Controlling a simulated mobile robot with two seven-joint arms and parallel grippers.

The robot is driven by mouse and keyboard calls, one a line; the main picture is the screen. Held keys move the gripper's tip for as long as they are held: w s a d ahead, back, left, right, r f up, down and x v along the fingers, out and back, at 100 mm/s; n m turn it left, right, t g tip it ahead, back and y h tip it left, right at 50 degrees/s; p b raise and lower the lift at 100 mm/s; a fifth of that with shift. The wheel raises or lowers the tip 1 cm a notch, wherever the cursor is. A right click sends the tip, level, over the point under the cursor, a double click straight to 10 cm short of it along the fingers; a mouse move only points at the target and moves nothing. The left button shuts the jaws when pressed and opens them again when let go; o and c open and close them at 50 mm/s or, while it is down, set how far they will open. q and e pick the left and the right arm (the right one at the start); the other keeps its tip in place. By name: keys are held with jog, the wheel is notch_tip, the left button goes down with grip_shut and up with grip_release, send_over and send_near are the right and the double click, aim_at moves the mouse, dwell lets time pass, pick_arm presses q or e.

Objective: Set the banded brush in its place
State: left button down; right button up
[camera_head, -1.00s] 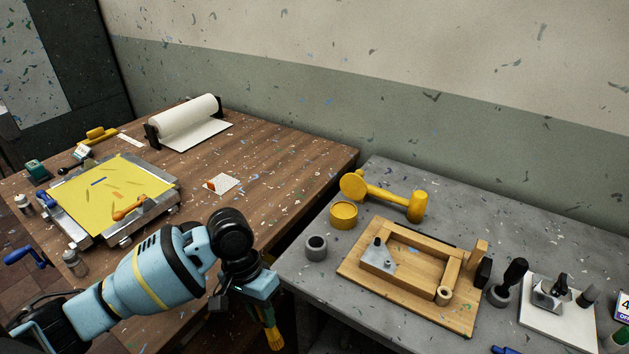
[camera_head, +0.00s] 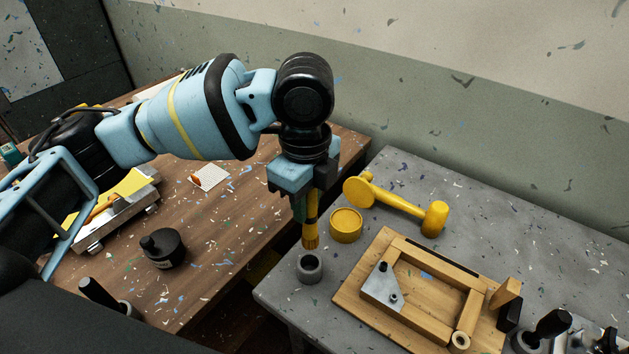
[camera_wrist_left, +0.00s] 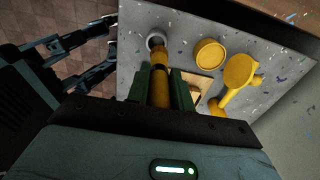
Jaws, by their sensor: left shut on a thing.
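The banded brush (camera_head: 311,228) is yellow with a dark band and hangs upright, bristles down, in my left gripper (camera_head: 306,207). The gripper is shut on it. A grey round holder (camera_head: 309,270) stands on the grey table's near left corner, just below the bristles. In the left wrist view the brush (camera_wrist_left: 160,85) points at the holder (camera_wrist_left: 155,38), its tip overlapping the rim. I cannot tell whether they touch. My right gripper (camera_wrist_left: 108,45) shows at the left of the wrist view, its fingers apart and empty.
A yellow tub (camera_head: 346,226) and a yellow mallet (camera_head: 400,205) lie close to the right of the brush. A wooden frame on a board (camera_head: 365,305) sits further right. A gap separates the grey table from the wooden table (camera_head: 225,225), where a black knobbed weight (camera_head: 163,248) stands.

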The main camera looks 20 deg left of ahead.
aim_at(305, 231)
pick_arm(q)
jog(key=shift+s+r, duration=0.15)
jog(key=shift+s, duration=0.3)
jog(key=shift+r+p, duration=0.2)
jog(key=shift+p, duration=0.2)
notch_tip(305, 231, down, 3)
jog(key=shift+w+f, duration=0.1)
jog(key=shift+f, duration=0.85)
pick_arm(e)
jog(key=shift+s+d+f, duration=0.1)
jog(key=shift+s+f, duration=0.1)
jog(key=shift+s, duration=0.7)
jog(key=shift+w+r, duration=0.1)
jog(key=shift+r, duration=0.05)
jog(key=shift+w+r, duration=0.3)
jog(key=shift+r, duration=0.1)
